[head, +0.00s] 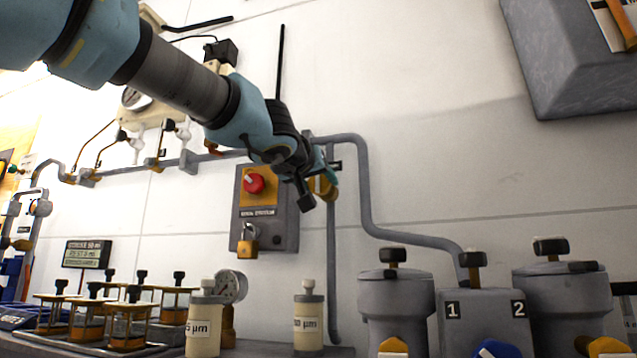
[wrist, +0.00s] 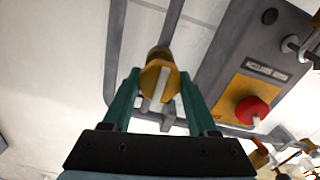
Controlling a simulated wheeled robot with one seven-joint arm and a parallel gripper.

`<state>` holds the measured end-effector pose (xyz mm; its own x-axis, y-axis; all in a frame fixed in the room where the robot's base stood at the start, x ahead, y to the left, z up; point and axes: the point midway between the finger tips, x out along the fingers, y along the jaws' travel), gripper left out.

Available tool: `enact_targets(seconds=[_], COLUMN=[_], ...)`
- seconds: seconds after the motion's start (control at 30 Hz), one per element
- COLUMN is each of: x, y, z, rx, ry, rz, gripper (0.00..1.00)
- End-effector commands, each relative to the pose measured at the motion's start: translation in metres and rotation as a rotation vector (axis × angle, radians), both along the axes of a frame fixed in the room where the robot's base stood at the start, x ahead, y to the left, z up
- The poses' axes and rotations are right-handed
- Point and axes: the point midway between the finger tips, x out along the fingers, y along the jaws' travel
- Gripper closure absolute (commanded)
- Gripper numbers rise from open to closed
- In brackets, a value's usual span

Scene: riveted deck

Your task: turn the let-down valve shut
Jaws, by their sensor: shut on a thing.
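The let-down valve appears to be the yellow-orange round knob (wrist: 158,76) on a grey pipe. A pale bar crosses its face, running nearly lengthwise between my fingers in the wrist view. In the head view the knob (head: 325,187) is partly hidden behind my gripper (head: 331,178). In the wrist view my gripper (wrist: 160,80) has its two teal fingers on either side of the knob, shut on it. The exact contact at the fingertips is hard to see.
A grey box with a red knob (head: 254,184) and a yellow padlock (head: 247,243) hangs just left of the valve. Grey pipes (head: 362,190) run along the wall. Filter canisters (head: 307,325), a gauge (head: 231,286) and lidded vessels (head: 396,305) stand below. A grey cabinet (head: 570,65) hangs upper right.

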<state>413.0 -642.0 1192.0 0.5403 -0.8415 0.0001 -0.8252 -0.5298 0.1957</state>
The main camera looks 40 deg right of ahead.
Motion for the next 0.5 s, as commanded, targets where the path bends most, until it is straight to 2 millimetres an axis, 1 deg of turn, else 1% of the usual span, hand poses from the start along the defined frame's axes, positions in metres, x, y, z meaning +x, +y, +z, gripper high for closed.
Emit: enact_targets(seconds=[0.03,0.07,0.33,0.5], x=[-0.0001,-0.0001,-0.0001,-0.0001], y=[0.0001,0.0,0.0,0.0001], z=[0.0,0.0,0.0,-0.0001], rx=[0.0,0.0,0.0,0.004], ry=[0.0,0.0,0.0,-0.006], rz=[0.0,0.0,0.0,0.0], gripper=[0.63,0.66,0.97,0.97])
